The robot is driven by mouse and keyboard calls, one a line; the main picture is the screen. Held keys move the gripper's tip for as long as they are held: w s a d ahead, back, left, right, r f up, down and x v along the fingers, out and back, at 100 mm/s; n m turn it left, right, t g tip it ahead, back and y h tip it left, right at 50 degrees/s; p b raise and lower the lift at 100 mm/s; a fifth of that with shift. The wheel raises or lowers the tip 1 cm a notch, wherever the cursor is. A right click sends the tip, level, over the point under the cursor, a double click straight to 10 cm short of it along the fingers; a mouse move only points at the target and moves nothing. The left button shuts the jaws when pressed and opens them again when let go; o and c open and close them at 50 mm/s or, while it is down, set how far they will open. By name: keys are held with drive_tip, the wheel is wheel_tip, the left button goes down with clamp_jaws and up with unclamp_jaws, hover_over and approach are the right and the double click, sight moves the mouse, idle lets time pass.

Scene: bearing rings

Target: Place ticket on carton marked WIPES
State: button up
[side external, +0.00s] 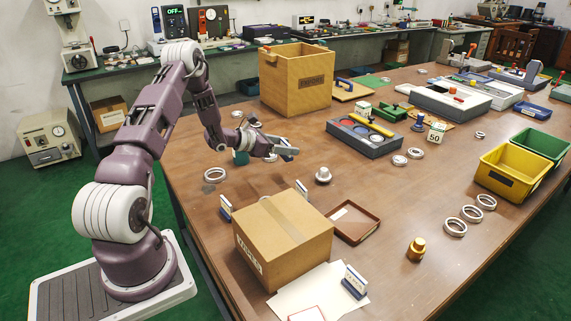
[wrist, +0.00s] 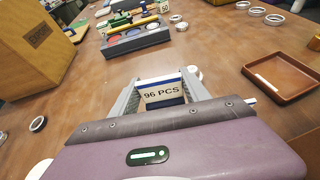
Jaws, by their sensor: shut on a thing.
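My gripper (side external: 284,151) is shut on a small white and blue ticket (side external: 288,143), held above the table behind the carton. In the wrist view the ticket (wrist: 163,95) sits between the two fingers and reads "96 PCS". A closed cardboard carton (side external: 290,225) with a tape strip on top stands at the near side of the table, in front of my gripper. Dark lettering runs on its left face, but I cannot read it surely as WIPES.
Similar white and blue pieces (side external: 225,207) stand around the carton, with another on white paper (side external: 300,297). A brown tray (side external: 372,231) lies right of the carton. A tall wooden box (side external: 296,82), a grey tray of discs (side external: 372,143) and several rings surround my gripper.

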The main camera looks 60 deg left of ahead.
drive_tip(key=s+d+r+m+g+h, duration=0.35)
drive_tip(key=s+d, duration=0.25)
drive_tip(key=d, duration=0.3)
drive_tip(key=s+d+r+m+g+h, duration=0.2)
drive_tip(key=s+d+r+m+h, duration=0.3)
drive_tip(key=d, duration=0.3)
drive_tip(key=s+d+r+m+g+h, duration=0.2)
drive_tip(key=s+d+r+m+h, duration=0.25)
drive_tip(key=d, duration=0.45)
drive_tip(key=y, duration=0.2)
hover_over(281, 220)
drive_tip(key=shift+n+g, duration=0.3)
drive_tip(key=shift+g, duration=0.15)
wheel_tip(281, 220, down, 9)
drive_tip(key=shift+r, duration=0.1)
drive_tip(key=shift+f, duration=0.3)
drive_tip(key=o, duration=1.4)
drive_tip(key=shift+f, duration=0.15)
